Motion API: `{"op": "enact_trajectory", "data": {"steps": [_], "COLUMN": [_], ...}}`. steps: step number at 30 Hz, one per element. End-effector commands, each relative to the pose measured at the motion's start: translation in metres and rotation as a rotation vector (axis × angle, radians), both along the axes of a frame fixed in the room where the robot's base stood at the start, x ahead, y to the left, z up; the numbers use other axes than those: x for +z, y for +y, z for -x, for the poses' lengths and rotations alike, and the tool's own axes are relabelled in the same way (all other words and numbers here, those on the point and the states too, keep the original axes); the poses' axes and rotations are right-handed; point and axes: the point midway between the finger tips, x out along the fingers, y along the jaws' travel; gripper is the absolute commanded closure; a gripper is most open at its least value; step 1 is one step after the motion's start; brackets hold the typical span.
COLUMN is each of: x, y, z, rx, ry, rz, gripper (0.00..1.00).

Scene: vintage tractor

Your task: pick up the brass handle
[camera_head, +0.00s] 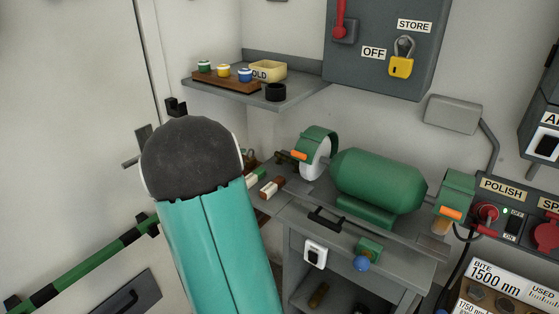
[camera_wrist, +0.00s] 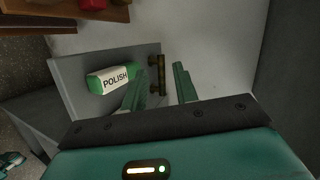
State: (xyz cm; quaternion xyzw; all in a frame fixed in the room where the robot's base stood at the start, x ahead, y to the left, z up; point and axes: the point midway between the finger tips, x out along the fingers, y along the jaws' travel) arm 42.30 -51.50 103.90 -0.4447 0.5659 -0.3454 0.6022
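A dark brass handle (camera_wrist: 158,75), a short bar with wider ends, shows in the wrist view at the right edge of a grey shelf or panel (camera_wrist: 75,78). My gripper (camera_wrist: 160,80) is open, with one green finger on each side of the handle's lower part in that view. The handle seems to lie beyond the fingertips; I cannot tell the gap or whether they touch. In the head view my teal arm hides the gripper.
A green and white bar marked POLISH (camera_wrist: 112,78) lies left of the handle. A brown wooden ledge (camera_wrist: 60,22) with red items is above. In the head view, a green bench grinder (camera_head: 378,182) stands on the grey bench, and a wall shelf (camera_head: 300,97) holds small pots.

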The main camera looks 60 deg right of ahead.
Motion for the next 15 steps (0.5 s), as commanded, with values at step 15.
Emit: {"op": "enact_trajectory", "data": {"steps": [15], "x": [-0.05], "y": [-0.088], "z": [0.071], "rx": [-0.309], "ry": [-0.037], "rz": [0.034], "gripper": [0.71]}}
